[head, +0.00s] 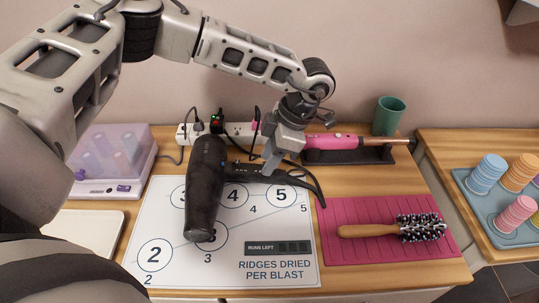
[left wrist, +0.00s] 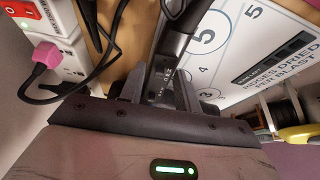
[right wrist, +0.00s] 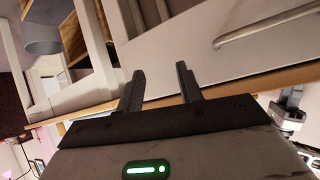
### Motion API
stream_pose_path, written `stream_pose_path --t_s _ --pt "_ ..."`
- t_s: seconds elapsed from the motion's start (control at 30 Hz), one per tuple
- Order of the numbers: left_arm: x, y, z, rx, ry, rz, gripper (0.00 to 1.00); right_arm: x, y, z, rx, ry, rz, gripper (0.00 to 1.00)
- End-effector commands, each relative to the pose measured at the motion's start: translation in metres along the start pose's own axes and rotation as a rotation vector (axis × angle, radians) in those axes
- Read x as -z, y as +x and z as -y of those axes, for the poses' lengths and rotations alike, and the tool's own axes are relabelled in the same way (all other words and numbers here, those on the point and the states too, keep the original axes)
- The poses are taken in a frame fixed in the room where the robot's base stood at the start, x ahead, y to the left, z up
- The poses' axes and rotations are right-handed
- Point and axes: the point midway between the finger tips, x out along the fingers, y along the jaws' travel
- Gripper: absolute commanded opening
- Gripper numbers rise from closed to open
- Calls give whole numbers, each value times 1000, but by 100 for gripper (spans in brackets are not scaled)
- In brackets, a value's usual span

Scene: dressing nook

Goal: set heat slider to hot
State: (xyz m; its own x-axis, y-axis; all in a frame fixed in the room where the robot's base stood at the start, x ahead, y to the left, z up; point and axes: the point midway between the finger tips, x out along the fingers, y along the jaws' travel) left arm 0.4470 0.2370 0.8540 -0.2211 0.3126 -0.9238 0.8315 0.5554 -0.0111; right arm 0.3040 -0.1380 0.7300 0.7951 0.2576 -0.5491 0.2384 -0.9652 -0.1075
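A black hair dryer lies on the white printed mat. Its thick barrel (head: 205,190) points toward the front of the table, and its handle (head: 248,171) runs to the right, with a small blue light near the barrel. My left gripper (head: 270,168) points down at the handle. In the left wrist view, the fingers (left wrist: 168,82) stand apart, with the handle's small white markings (left wrist: 166,72) between and beyond them. The heat slider is too small to make out, and I cannot tell whether the fingers touch it. My right gripper (right wrist: 159,72) is open and empty, away from the dryer.
A power strip (head: 240,131) with cords runs along the back. A pink curling iron (head: 330,142) rests in a dark holder near a green cup (head: 388,116). A brush (head: 405,229) lies on a pink mat (head: 345,252). A clear-lidded roller box (head: 110,160) stands at left.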

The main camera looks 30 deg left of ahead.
Motion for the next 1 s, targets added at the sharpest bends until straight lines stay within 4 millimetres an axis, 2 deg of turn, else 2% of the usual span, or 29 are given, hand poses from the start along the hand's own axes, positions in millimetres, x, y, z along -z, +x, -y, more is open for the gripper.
stream_pose_path --t_s 0.17,0.27,0.7,0.83,1.0 --pt "0 -5 0 -1 0 1 33 0 0 0 0 0 0 36" --pt "-1 -17 -1 -3 -1 3 33 -1 0 0 0 0 -1 36" --pt "-1 -118 0 -2 -1 3 33 0 1 1 5 8 -12 36" --pt "0 -141 0 -2 0 1 33 0 1 1 5 10 -13 36" --pt "0 -156 0 0 0 0 33 -1 1 1 5 12 -12 36"
